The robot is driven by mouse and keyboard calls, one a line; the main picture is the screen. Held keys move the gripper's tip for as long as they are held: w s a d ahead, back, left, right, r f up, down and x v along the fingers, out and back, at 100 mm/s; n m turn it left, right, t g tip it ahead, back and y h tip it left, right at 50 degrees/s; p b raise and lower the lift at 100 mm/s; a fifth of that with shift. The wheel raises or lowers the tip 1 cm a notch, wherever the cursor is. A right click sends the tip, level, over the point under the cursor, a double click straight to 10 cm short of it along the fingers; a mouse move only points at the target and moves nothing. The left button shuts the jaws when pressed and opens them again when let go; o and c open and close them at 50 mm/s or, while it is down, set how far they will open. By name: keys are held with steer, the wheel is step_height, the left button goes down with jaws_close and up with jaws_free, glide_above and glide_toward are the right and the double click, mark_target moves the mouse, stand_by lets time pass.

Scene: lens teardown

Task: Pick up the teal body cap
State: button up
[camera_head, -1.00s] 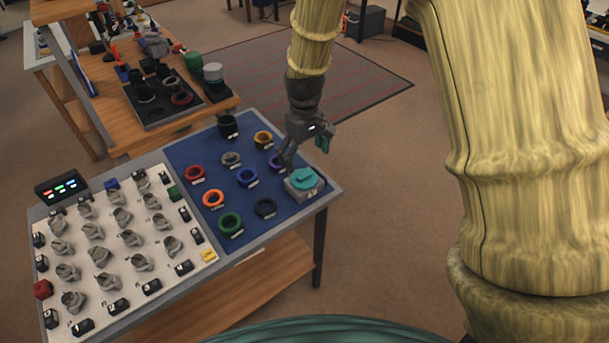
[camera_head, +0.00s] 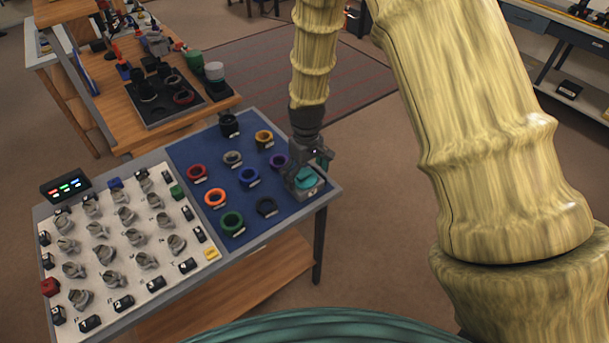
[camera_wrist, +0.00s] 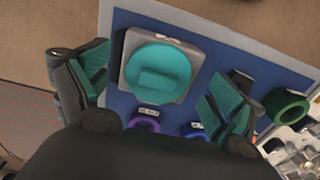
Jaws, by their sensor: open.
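The teal body cap (camera_wrist: 158,73) is a round disc with a raised bar across it. It sits on a grey square block (camera_wrist: 133,43) at the corner of the blue mat, and in the head view the cap (camera_head: 306,177) is partly hidden by my gripper. My gripper (camera_head: 305,176) is just above the cap. In the wrist view my gripper (camera_wrist: 155,88) is open, with one teal-padded finger on each side of the block and cap. The fingers appear apart from the cap, and nothing is held.
Several coloured rings lie on the blue mat (camera_head: 195,152), with a purple ring (camera_head: 278,161) and a black ring (camera_head: 266,206) near the cap. A white panel of grey knobs (camera_head: 130,285) fills the table's left side. A wooden bench (camera_head: 215,106) stands behind.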

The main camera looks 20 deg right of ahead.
steer(key=shift+f, duration=0.15)
steer(key=c, duration=1)
steer(key=shift+s, duration=0.1)
steer(key=c, duration=0.3)
steer(key=shift+c, duration=0.3)
